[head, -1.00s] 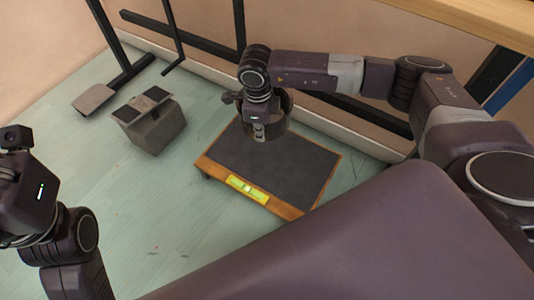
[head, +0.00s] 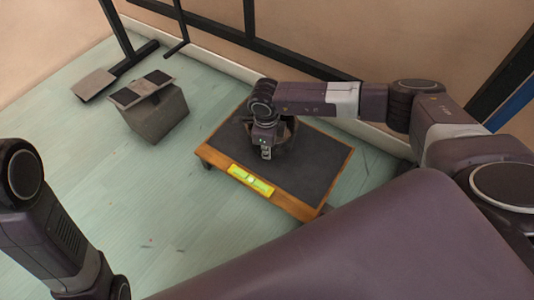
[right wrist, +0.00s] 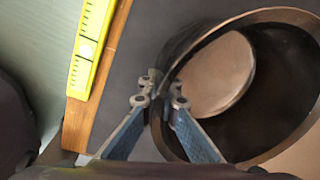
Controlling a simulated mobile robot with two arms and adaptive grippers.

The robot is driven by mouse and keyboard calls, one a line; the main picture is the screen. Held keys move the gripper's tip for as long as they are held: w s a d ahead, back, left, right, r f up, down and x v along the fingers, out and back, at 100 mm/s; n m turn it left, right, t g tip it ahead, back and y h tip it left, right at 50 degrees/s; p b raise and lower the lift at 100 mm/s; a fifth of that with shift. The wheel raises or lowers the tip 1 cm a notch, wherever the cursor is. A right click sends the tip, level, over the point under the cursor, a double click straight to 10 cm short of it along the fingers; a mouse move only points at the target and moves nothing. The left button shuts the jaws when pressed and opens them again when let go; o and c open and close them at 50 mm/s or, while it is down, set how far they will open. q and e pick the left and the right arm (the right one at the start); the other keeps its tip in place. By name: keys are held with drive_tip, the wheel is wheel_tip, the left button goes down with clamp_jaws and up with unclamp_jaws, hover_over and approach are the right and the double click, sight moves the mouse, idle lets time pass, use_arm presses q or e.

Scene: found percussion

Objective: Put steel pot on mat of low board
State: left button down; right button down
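The steel pot (right wrist: 216,76), round and dark brownish metal, is partly hidden behind my right gripper (head: 267,153) in the head view. In the right wrist view my right gripper (right wrist: 165,92) has one finger on each side of the pot's wall and is shut on it. The low board (head: 296,205) is wooden with a dark grey mat (head: 312,168) on top. The pot is over the far part of the mat; I cannot tell whether its base touches. My left arm shows at the left edge of the head view, but its gripper is not visible.
A yellow level (head: 251,180) lies along the board's front edge; it also shows in the right wrist view (right wrist: 89,46). A grey block with dark pads (head: 155,112) stands left of the board. A dark frame stands by the wall.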

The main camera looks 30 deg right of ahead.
drive_tip(key=shift+r, duration=0.1)
drive_tip(key=shift+f, duration=0.2)
drive_tip(key=c, duration=2.5)
unclamp_jaws()
drive_tip(key=shift+c, duration=0.2)
drive_tip(key=o, duration=0.4)
